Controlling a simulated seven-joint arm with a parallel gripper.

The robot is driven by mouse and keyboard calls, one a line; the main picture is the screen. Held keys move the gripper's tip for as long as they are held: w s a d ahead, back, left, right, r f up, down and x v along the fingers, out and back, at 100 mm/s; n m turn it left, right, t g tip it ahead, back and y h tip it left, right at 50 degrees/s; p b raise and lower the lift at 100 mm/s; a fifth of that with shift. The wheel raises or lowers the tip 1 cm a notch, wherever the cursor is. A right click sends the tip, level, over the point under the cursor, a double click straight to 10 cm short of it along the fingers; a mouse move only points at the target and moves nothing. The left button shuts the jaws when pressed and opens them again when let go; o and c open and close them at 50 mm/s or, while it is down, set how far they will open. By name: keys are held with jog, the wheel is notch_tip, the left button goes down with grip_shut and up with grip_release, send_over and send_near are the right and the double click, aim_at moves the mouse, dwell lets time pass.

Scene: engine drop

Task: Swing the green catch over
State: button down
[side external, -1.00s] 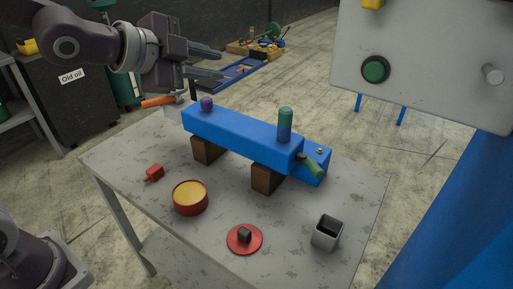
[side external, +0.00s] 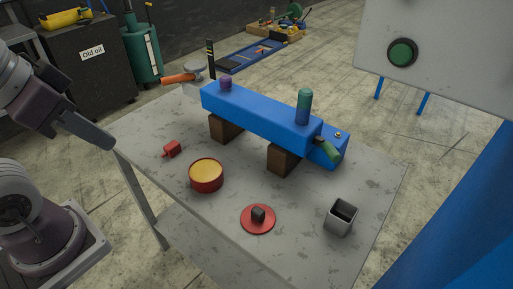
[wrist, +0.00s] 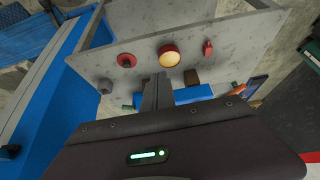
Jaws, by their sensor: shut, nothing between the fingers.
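The green catch (side external: 328,150) is a short green cylinder on a dark stub, slanting down at the right end of the long blue block (side external: 258,117). An upright peg (side external: 304,105), green above and blue below, stands on top of the block near that end. A purple knob (side external: 226,83) sits at the block's other end. My gripper (side external: 112,143) is at the left, off the table's left edge, well away from the catch. Its fingers are shut and empty, and they show in the wrist view (wrist: 158,92). There the block (wrist: 193,93) is partly hidden behind the gripper.
The block rests on brown supports (side external: 284,158). The grey table (side external: 300,235) also holds a red tin (side external: 206,177), a small red part (side external: 172,149), a red disc (side external: 257,221) with a dark piece, a grey square cup (side external: 341,217) and an orange-handled hammer (side external: 182,78). A panel with a green button (side external: 402,52) hangs at right.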

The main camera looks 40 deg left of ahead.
jog(key=w+d+r+m, duration=0.2)
jog(key=w+r, duration=0.1)
jog(key=w, duration=0.5)
jog(key=m+t+h, duration=0.1)
jog(key=m+h, duration=0.3)
jog(key=m, duration=0.1)
send_over(334, 150)
jog(key=w+d, duration=0.2)
notch_tip(334, 150, down, 14)
jog(key=shift+s+a+f, duration=0.35)
jog(key=shift+a+f, duration=0.05)
jog(key=shift+f, duration=0.2)
jog(key=shift+s+a+f, duration=0.35)
jog(key=shift+a+f, duration=0.05)
jog(key=shift+f, duration=0.2)
jog(key=shift+s+a+f, duration=0.2)
jog(key=shift+s+f, duration=0.05)
jog(key=shift+f, duration=0.2)
